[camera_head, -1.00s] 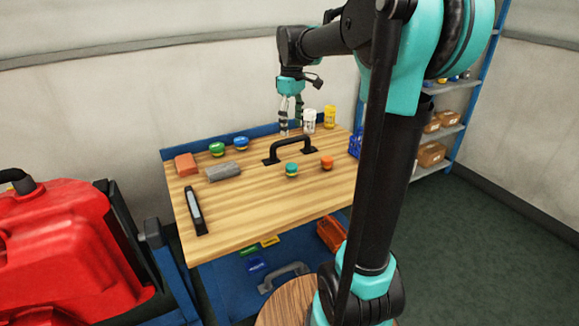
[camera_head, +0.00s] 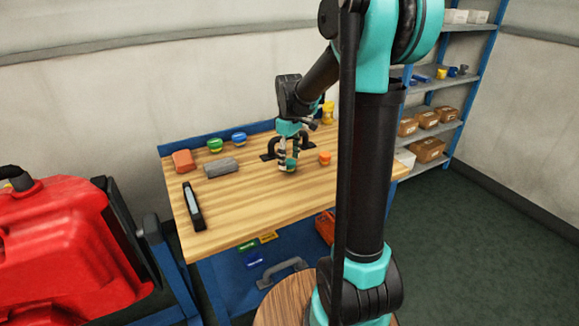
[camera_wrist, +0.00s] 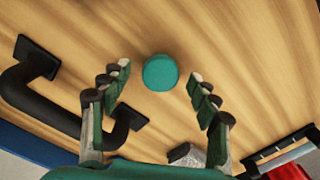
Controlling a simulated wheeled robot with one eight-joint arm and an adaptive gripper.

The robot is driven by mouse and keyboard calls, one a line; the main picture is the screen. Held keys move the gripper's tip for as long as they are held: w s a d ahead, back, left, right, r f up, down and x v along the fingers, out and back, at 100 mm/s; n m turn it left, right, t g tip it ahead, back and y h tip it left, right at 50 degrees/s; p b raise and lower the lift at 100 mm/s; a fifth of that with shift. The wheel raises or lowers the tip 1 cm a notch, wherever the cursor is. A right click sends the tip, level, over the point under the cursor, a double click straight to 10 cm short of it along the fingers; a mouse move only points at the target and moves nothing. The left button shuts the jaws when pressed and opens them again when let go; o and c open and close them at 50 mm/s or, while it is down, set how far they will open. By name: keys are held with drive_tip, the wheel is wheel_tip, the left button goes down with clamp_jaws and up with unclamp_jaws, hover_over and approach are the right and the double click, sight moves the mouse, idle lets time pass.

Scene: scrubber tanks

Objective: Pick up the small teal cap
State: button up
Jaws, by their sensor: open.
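The small teal cap (camera_wrist: 160,73) lies on the wooden tabletop. In the wrist view it shows as a round teal disc between and just beyond the tips of my open gripper (camera_wrist: 160,79). In the head view my gripper (camera_head: 288,168) points down over the cap's spot, and its fingers largely hide the cap. I cannot tell from these views how far the fingertips are above the table. The fingers stand apart on both sides of the cap with nothing held.
A black handle (camera_wrist: 50,105) stands on the table near my gripper. An orange cap (camera_head: 324,158) lies to the right.

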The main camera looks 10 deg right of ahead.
sight(289, 161)
drive_tip(key=shift+f, duration=1.2)
drive_tip(key=c, duration=1)
drive_tip(key=shift+c, duration=0.2)
drive_tip(key=shift+r, duration=0.2)
wheel_tip(289, 161, up, 20)
drive_tip(key=shift+f, duration=0.15)
drive_tip(key=shift+s, duration=0.1)
